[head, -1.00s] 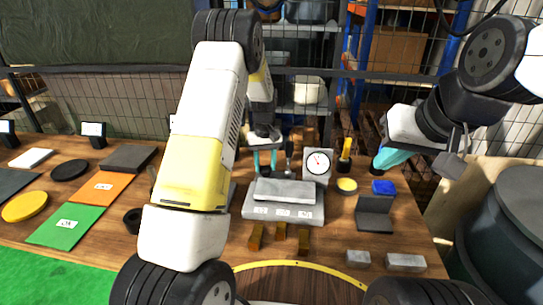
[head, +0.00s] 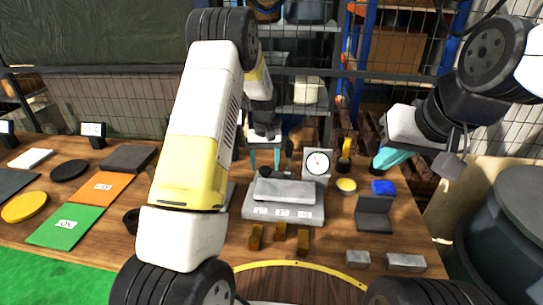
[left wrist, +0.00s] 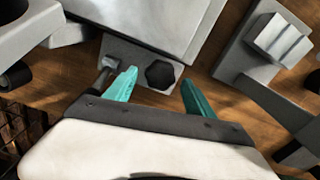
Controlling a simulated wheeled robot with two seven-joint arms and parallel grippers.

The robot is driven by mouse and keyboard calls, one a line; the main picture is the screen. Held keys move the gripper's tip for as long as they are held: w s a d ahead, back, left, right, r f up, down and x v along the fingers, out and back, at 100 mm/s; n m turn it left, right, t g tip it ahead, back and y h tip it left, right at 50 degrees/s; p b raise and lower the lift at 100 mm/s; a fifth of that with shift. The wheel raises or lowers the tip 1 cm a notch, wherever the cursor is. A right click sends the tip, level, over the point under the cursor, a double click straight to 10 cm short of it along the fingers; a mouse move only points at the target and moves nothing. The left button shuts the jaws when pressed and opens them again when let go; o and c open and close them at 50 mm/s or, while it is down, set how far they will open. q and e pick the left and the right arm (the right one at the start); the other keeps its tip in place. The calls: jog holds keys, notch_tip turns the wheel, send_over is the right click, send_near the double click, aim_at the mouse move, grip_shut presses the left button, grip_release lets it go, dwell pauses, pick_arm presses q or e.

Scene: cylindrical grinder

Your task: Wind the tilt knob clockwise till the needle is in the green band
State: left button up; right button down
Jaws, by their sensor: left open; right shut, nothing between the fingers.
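The black tilt knob (head: 265,171) sits at the back left corner of the grey grinder block (head: 284,211). In the left wrist view the knob (left wrist: 160,74) shows as a dark lobed shape between the two teal fingers. My left gripper (head: 264,160) is open above and behind the knob, with a gap on both sides. The round white dial (head: 317,163) stands right of the knob with a thin needle; its needle reading and green band are too small to tell. My right gripper (head: 380,166) is shut and empty, right of the dial.
Brass blocks (head: 280,231) lie in front of the grinder. A short lever (left wrist: 104,70) is close to one left finger.

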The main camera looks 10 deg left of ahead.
pick_arm(q)
notch_tip(320, 180, up, 7)
jog(key=shift+r, duration=0.2)
dwell(0.3)
jog(key=shift+s+r, duration=0.1)
jog(key=shift+r, duration=0.2)
notch_tip(320, 180, up, 8)
jog(key=t, duration=0.1)
send_over(265, 168)
jog(key=s, duration=0.5)
jog(key=s+a+r+m+t+h, duration=0.1)
jog(key=s+r+t+h, duration=0.1)
jog(key=s+r, duration=0.65)
jog(key=s+r+m+t, duration=0.1)
jog(key=s+r+t, duration=0.1)
jog(key=s, duration=1.7)
jog(key=shift+s+r+m+t, duration=0.15)
jog(key=shift+r+m+t, duration=0.2)
jog(key=shift+t, duration=0.25)
